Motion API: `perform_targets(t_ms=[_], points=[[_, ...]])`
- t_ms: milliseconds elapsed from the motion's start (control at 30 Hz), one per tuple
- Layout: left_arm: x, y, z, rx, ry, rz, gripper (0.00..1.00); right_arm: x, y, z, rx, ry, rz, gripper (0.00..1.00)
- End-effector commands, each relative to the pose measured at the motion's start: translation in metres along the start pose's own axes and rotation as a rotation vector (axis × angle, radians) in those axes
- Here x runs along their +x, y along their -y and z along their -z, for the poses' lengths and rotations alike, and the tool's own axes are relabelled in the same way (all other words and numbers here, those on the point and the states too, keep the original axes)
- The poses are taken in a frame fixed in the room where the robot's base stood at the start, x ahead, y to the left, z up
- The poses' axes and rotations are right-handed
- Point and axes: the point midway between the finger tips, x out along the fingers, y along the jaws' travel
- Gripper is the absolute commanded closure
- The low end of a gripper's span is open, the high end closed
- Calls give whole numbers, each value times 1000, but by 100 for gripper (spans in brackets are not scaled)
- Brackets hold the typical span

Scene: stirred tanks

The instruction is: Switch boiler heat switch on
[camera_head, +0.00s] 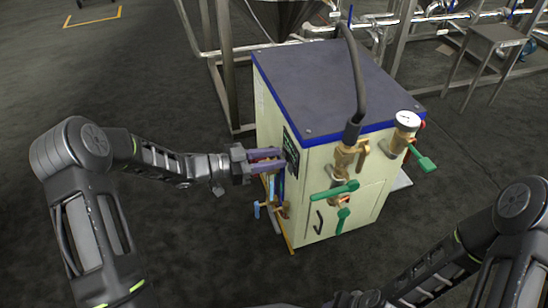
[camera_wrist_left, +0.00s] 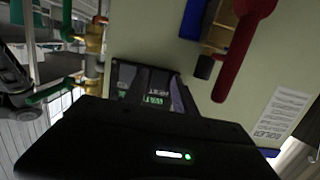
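The boiler (camera_head: 335,165) is a cream cabinet with a dark top and blue rim in the middle of the head view. A small black control panel (camera_head: 291,150) is on its left side. My left gripper (camera_head: 281,159) points at this panel, its fingers apart and their tips at or very near it. In the left wrist view the panel (camera_wrist_left: 152,88) shows green lit lettering, apparently including "HEAT", between the fingers. I cannot make out the switch itself or whether a finger touches it. My right gripper (camera_head: 365,299) is partly visible at the bottom edge; its fingers are unclear.
A red handle (camera_wrist_left: 240,50) sticks out beside the panel in the left wrist view. Brass valves with green handles (camera_head: 343,192) and a gauge (camera_head: 407,121) are on the boiler's front. A metal stand (camera_head: 496,35) is at back right. Floor to the left is clear.

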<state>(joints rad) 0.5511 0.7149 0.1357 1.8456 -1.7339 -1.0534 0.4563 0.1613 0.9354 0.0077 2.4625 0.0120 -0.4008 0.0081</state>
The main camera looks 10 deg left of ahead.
Motion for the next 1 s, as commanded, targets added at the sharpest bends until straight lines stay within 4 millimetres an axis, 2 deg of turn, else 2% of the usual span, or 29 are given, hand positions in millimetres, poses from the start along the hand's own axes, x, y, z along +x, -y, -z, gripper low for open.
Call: perform_targets(t_ms=[500, 633, 1000], points=[[-70, 0, 1, -1, 1, 1, 67, -26, 8, -2, -2, 11, -1, 64], [-76, 0, 0, -1, 0, 0, 67, -27, 8, -3, -2, 12, -1, 64], [-76, 0, 0, -1, 0, 0, 67, -26, 8, -3, -2, 12, -1, 64]])
